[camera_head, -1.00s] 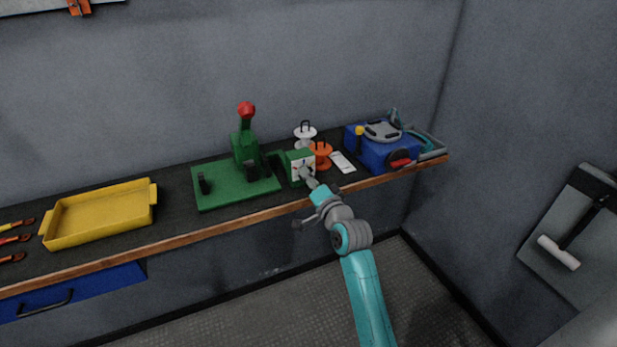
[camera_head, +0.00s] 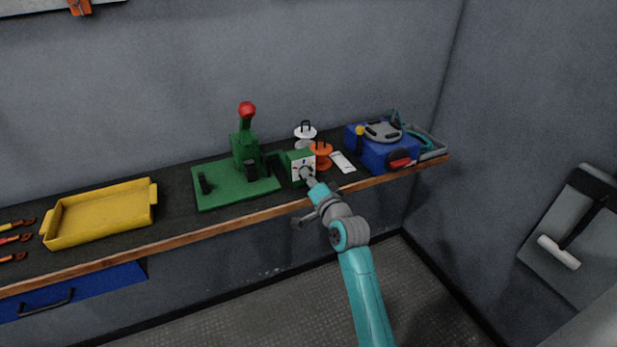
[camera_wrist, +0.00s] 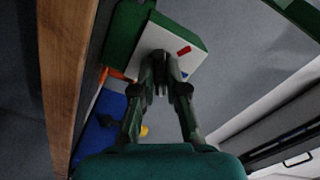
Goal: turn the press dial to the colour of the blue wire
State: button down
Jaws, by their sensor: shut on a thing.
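The green press (camera_head: 238,186) stands on the bench, with a red-ball lever (camera_head: 247,109) upright at its back. Its dial box (camera_head: 300,164) at the right end has a white face turned towards me. My gripper (camera_wrist: 160,88) is at the dial face, its fingers shut on the dial knob, which they mostly hide. In the wrist view the white dial face (camera_wrist: 160,40) shows a red mark (camera_wrist: 183,51) and a blue mark (camera_wrist: 185,74). The knob's pointer direction cannot be made out. I cannot identify a blue wire for sure.
A yellow tray (camera_head: 100,212) and several small cable ends (camera_head: 12,239) lie to the left. White (camera_head: 305,132) and orange (camera_head: 321,150) spools, a white card (camera_head: 342,162) and a blue box (camera_head: 378,153) stand right of the dial. The bench's wooden front edge (camera_head: 220,226) runs below my gripper.

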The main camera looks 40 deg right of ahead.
jog(key=shift+w+n, duration=0.1)
jog(key=shift+n, duration=0.2)
jog(key=n, duration=0.5)
jog(key=shift+r, duration=0.1)
jog(key=n, duration=0.5)
jog(key=shift+r+n, duration=0.1)
jog(key=shift+n, duration=0.3)
jog(key=c, duration=1.2)
grip_release()
jog(key=shift+w+d, duration=0.1)
jog(key=shift+f, duration=0.2)
jog(key=shift+s, duration=0.55)
jog(key=v, duration=1.1)
